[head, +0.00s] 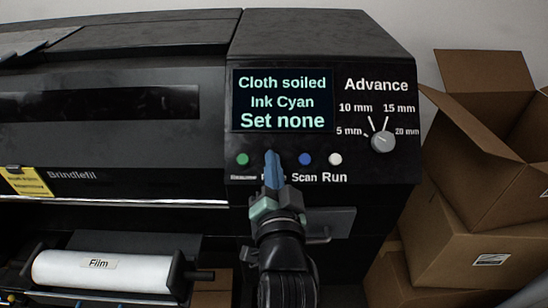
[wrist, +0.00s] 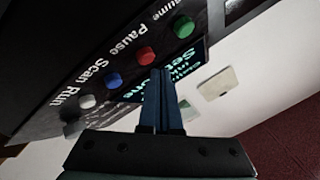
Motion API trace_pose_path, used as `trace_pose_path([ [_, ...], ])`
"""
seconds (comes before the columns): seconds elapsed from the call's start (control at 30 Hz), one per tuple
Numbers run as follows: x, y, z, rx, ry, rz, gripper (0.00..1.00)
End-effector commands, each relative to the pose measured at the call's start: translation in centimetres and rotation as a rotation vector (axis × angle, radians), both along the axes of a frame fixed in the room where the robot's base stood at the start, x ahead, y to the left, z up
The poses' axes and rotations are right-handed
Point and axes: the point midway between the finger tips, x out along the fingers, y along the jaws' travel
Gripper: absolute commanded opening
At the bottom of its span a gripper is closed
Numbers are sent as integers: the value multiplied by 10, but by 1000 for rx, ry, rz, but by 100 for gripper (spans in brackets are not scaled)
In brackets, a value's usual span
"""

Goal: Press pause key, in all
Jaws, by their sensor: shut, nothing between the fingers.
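The pause key is a red round button (wrist: 146,56) beside the "Pause" label in the wrist view. In the head view my gripper hides this key and most of its label. My gripper (head: 272,156) is shut and empty, its blue fingers pointing at the panel between the green and blue buttons. In the wrist view the fingertips (wrist: 159,71) are close beside the red button. I cannot tell whether they touch it. The display (head: 283,100) reads "Cloth soiled", "Ink Cyan", "Set none".
A green button (head: 243,159) is left of my fingers; blue (head: 305,159) and white (head: 335,159) buttons are right. A grey Advance dial (head: 382,142) sits further right. A film roll (head: 105,271) lies lower left. Open cardboard boxes (head: 481,180) stand at the right.

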Motion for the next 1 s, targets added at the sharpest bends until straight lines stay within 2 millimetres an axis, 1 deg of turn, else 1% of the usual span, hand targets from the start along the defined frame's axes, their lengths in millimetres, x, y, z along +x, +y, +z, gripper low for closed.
trace_pose_path([
  [0.4, 6, 0, -6, 0, 0, 0, 0],
  [1.0, 8, 0, -8, 0, 0, 0, 0],
])
